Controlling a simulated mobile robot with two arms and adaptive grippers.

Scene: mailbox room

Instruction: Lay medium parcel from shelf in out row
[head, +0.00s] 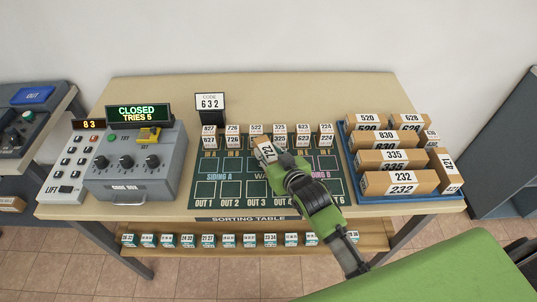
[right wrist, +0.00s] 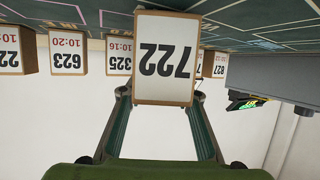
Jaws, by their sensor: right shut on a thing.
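My right gripper (head: 279,163) is shut on a small brown parcel labelled 722 (head: 265,151), over the middle of the green sorting mat (head: 192,197). In the right wrist view the parcel (right wrist: 165,60) shows upside down between the two fingers. Whether it touches the mat I cannot tell. The OUT row (head: 231,201) runs along the mat's front edge; its left cells look empty, and my arm hides some on the right. My left gripper is not in view.
Several small parcels (head: 209,141) stand along the mat's back edge. A grey control box (head: 135,182) with a CLOSED, TRIES 5 display stands at left, beside a LIFT keypad (head: 70,170).

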